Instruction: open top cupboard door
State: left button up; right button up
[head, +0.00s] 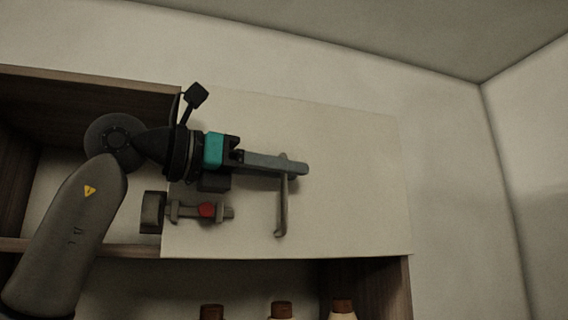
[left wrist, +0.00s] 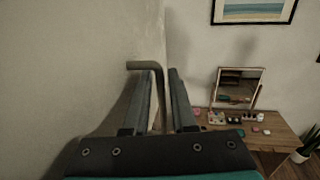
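The top cupboard door is a pale panel (head: 350,190) covering the right part of the upper cupboard. It looks flush with the frame, with no visible gap. A slim bar handle (head: 282,212) stands out from the door; it also shows in the left wrist view (left wrist: 158,82). My left gripper (head: 300,169) comes in from the left across the door at the handle's upper end. In the left wrist view its two fingers are apart, with the handle's bar seen between them. Contact with the bar cannot be told. My right gripper is in neither view.
An open compartment (head: 55,180) lies left of the door. Bottles with brown caps (head: 282,310) stand on the shelf below. A grey piece with a red disc (head: 205,210) shows in front of the door. A table with a mirror (left wrist: 237,88) stands farther off.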

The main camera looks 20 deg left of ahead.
pick_arm(q)
grip_shut()
dwell(1.5)
